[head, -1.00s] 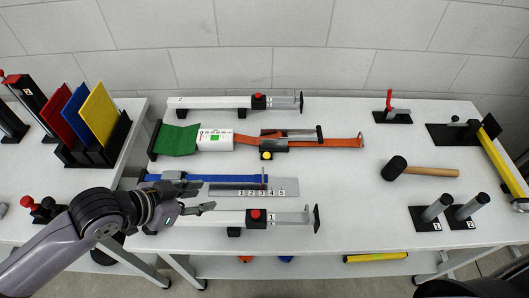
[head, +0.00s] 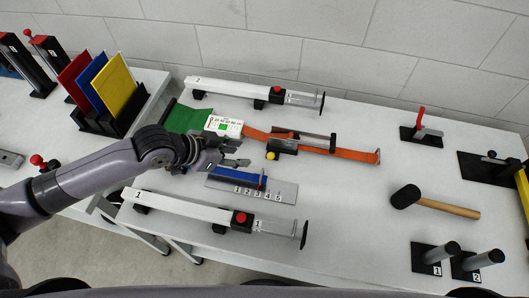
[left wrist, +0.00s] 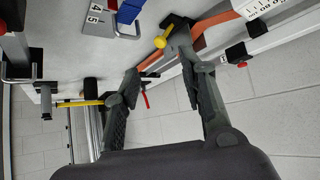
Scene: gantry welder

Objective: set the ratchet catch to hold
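The ratchet (head: 295,145) is a dark and metal body on an orange strap (head: 350,153). A yellow knob (head: 271,156), probably its catch, sticks out on the near side. It also shows in the left wrist view (left wrist: 160,42), close to the fingertips; I cannot tell whether they touch. A white gauge box (head: 224,126) with a green window sits on the strap, left of the ratchet. My left gripper (head: 243,156) is open and empty, left of the knob, above the blue slide. Its spread fingers show in the left wrist view (left wrist: 154,52). My right gripper is not in view.
A numbered plate with a blue strip (head: 280,192) lies just in front of the ratchet. White clamp bars lie behind (head: 237,91) and in front (head: 190,210). A mallet (head: 445,206) lies to the right. The table between ratchet and mallet is clear.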

